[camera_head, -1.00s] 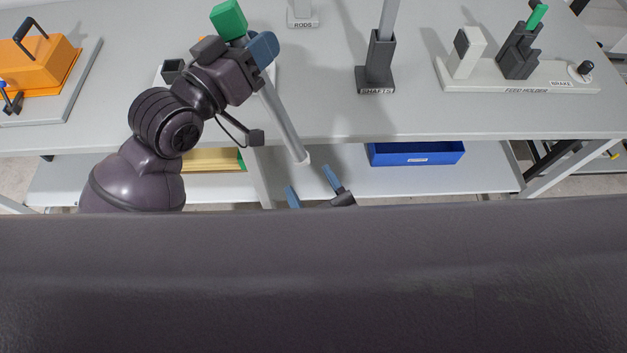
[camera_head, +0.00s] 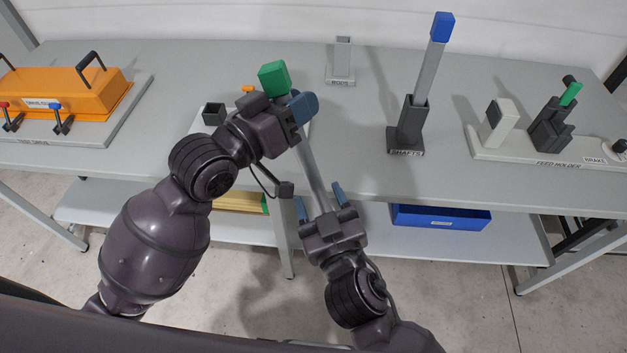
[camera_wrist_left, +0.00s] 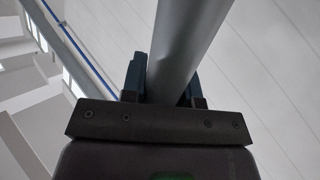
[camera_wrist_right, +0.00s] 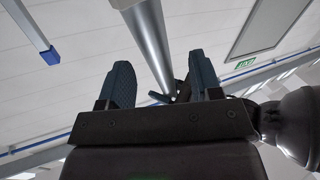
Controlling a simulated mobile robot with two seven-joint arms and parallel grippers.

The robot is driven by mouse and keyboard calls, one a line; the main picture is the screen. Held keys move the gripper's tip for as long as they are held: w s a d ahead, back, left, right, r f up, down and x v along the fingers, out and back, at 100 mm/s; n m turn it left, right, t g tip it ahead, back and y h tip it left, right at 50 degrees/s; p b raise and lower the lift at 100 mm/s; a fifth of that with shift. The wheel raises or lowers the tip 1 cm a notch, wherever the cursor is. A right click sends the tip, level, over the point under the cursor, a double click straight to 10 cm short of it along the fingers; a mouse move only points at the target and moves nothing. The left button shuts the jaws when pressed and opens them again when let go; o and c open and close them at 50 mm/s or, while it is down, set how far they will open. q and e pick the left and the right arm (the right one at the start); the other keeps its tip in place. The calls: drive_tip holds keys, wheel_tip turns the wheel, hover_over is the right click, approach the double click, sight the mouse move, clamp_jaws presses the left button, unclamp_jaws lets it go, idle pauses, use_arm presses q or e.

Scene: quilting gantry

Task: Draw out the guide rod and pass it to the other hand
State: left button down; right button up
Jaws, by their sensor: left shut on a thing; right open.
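The guide rod is a long grey rod (camera_head: 314,170) with a green block (camera_head: 274,78) at its upper end. My left gripper (camera_head: 303,108) is shut on it just below the block. The rod slants down toward me, past the table's front edge. In the left wrist view, the rod (camera_wrist_left: 185,45) passes between the jaws. My right gripper (camera_head: 320,198) is open around the rod's lower part, one finger on each side. In the right wrist view, the rod (camera_wrist_right: 150,40) shows between the open fingers (camera_wrist_right: 162,88); I cannot tell whether they touch it.
The RODS stand (camera_head: 341,74) is at the back. The SHAFTS holder (camera_head: 408,138) bears a blue-topped shaft (camera_head: 433,60). The feed holder (camera_head: 530,148) is at right, an orange housing (camera_head: 65,93) at left. A blue bin (camera_head: 440,218) is on the lower shelf.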

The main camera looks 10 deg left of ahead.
sight(316, 191)
drive_tip(key=shift+x, duration=2)
drive_tip(key=c, duration=1)
use_arm(q)
drive_tip(key=c, duration=0.8)
unclamp_jaws()
use_arm(e)
clamp_jaws()
